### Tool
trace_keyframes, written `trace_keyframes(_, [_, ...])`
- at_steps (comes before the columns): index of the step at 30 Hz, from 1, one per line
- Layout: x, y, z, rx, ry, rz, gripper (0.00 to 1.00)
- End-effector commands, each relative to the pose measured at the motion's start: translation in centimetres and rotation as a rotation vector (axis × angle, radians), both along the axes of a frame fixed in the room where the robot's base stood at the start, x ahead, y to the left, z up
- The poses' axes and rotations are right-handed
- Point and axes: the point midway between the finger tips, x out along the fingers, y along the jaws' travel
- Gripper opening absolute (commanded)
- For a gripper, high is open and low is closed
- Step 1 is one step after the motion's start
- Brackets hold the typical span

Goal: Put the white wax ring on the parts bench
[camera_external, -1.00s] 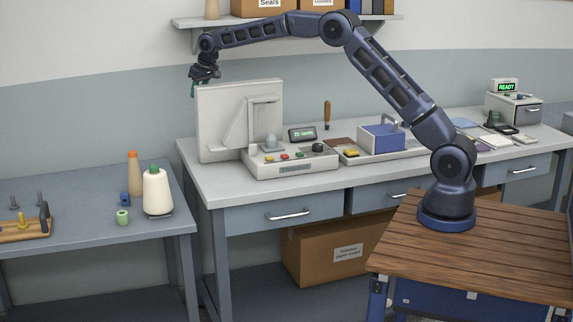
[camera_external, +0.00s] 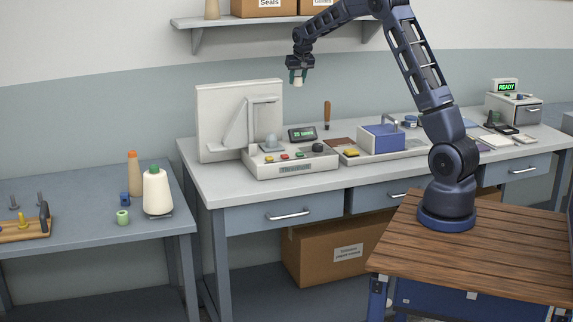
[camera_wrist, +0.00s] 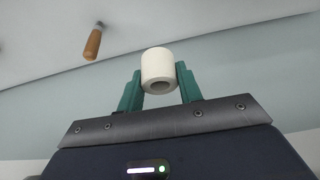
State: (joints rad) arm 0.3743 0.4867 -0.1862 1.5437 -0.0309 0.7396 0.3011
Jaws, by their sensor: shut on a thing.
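My gripper (camera_external: 298,76) is shut on the white wax ring (camera_external: 298,83) and holds it in the air above the middle bench, in front of the wall. In the wrist view the white ring (camera_wrist: 157,64) sits between the two green fingers, with its dark hole showing. No label shows which one is the parts bench.
The middle bench carries an upright-panelled machine (camera_external: 235,120) and a blue box (camera_external: 383,138). A wall shelf (camera_external: 240,20) hangs above.

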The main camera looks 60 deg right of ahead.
Motion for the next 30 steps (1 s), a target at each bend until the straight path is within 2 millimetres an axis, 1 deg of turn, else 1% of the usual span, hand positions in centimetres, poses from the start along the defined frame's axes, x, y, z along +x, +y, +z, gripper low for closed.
trace_keyframes(1, [-1.9,-1.5,0.0,0.001,0.001,-0.034,0.14])
trace_keyframes(5, [-6.4,-4.9,-0.2,0.000,-0.001,-0.117,0.14])
trace_keyframes(6, [-7.9,-5.8,-0.3,0.001,0.000,-0.143,0.14])
trace_keyframes(11, [-14.0,-9.4,-0.6,0.001,-0.001,-0.248,0.14])
trace_keyframes(12, [-15.6,-10.1,-0.6,0.001,-0.001,-0.274,0.14])
trace_keyframes(14, [-18.0,-11.2,-0.8,0.000,0.000,-0.314,0.14])
trace_keyframes(15, [-19.6,-11.9,-0.9,0.001,0.000,-0.341,0.14])
trace_keyframes(17, [-22.1,-12.9,-1.0,0.000,-0.001,-0.383,0.14])
trace_keyframes(21, [-27.7,-14.6,-1.4,0.000,-0.001,-0.476,0.14])
trace_keyframes(24, [-31.3,-15.5,-1.7,0.001,0.000,-0.535,0.14])
trace_keyframes(27, [-34.1,-16.0,-1.9,0.001,-0.001,-0.583,0.14])
trace_keyframes(30, [-35.9,-16.3,-2.0,0.000,0.000,-0.613,0.14])
